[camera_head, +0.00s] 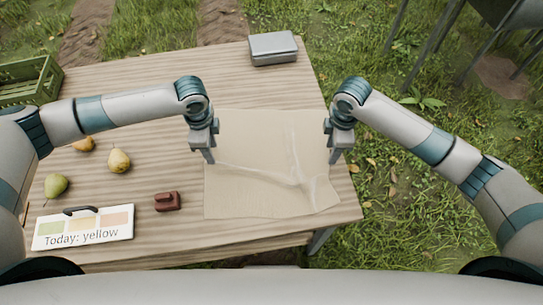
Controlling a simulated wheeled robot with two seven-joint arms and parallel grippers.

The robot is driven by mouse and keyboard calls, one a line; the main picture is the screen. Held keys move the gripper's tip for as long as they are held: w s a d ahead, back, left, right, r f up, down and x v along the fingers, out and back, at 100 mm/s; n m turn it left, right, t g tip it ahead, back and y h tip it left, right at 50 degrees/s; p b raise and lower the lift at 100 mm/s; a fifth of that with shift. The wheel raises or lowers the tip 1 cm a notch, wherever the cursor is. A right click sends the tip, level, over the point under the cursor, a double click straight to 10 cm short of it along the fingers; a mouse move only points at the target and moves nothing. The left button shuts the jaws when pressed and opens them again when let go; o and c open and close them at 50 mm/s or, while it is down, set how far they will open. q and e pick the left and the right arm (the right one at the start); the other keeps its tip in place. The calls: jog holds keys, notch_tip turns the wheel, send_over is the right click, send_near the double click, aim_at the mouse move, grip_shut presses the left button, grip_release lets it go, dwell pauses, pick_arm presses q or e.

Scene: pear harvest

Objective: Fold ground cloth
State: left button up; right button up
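The ground cloth (250,140) is a beige sheet lying spread on the right part of the wooden table, with creases and a raised ridge toward its right side. My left gripper (210,160) points down at the cloth's left edge. My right gripper (334,160) points down at the cloth's right edge, near the table's right side. From this view I cannot tell whether the fingers of either gripper are apart or pinching the cloth.
On the wooden table (180,225) are a green pear (56,185), a yellow pear (119,161), another pear (83,144), a sign reading "Today: yellow" (84,229), a dark red object (167,201) and a grey metal box (273,49). A green crate (48,82) stands at the left.

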pick_arm(q)
jog(key=shift+f, duration=0.65)
pick_arm(e)
jog(key=shift+f, duration=0.65)
pick_arm(q)
jog(key=shift+f, duration=0.2)
pick_arm(e)
jog(key=shift+f, duration=0.2)
pick_arm(q)
jog(key=shift+r, duration=0.1)
pick_arm(e)
jog(key=shift+r, duration=0.1)
pick_arm(q)
grip_shut()
pick_arm(e)
grip_shut()
jog(key=shift+r, duration=0.1)
